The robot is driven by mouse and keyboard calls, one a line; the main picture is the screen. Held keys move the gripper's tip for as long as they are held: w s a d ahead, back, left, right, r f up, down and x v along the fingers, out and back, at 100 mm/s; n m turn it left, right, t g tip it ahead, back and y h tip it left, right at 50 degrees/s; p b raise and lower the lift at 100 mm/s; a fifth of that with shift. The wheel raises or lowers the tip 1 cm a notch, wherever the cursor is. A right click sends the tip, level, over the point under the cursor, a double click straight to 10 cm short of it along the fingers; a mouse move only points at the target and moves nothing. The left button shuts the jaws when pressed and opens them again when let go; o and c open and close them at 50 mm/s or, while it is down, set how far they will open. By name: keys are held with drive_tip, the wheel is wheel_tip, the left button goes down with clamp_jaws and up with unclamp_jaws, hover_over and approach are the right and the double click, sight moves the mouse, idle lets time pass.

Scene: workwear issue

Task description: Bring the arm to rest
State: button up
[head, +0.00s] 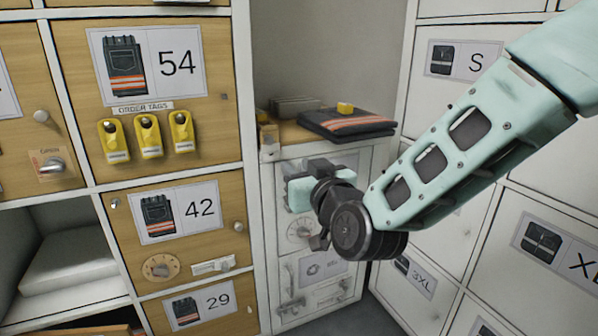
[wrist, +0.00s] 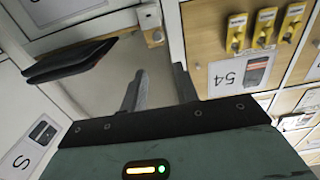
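My arm reaches in from the right in the head view, mint green with dark joints. My gripper (head: 303,192) is at its far end, in front of the grey-white cabinet below the open shelf; its fingers are hard to make out there. In the wrist view, the two dark fingers of my gripper (wrist: 158,72) stand apart with nothing between them. The gripper is open and empty, and I see no contact with the cabinet.
Dark folded workwear with orange stripes (head: 347,123) lies on the wooden shelf (head: 292,134), a yellow tag (head: 345,107) on it. Wooden lockers stand left, with yellow order tags (head: 149,136) on number 54. White lockers (head: 453,115) stand right, near my arm.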

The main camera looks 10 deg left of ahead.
idle(0.3)
drive_tip(key=s+d+f+n+g+h, duration=0.1)
drive_tip(key=s+d+f+g+h, duration=0.1)
drive_tip(key=s+d+f+g, duration=0.4)
drive_tip(key=s+d+f+n+g+h, duration=0.1)
drive_tip(key=s+d+g+h, duration=0.15)
drive_tip(key=s, duration=0.55)
drive_tip(key=s+d+f+m+g+h, duration=0.1)
drive_tip(key=s+d+f+g+h, duration=0.15)
drive_tip(key=s+d, duration=0.55)
drive_tip(key=s+d+f+g+h, duration=0.1)
drive_tip(key=s+d+g+h, duration=0.25)
drive_tip(key=s+d, duration=0.45)
wheel_tip(320, 180, up, 33)
drive_tip(key=p, duration=3.2)
drive_tip(key=shift+a+y, duration=0.35)
drive_tip(key=shift+a, duration=0.1)
drive_tip(key=shift+f, duration=0.15)
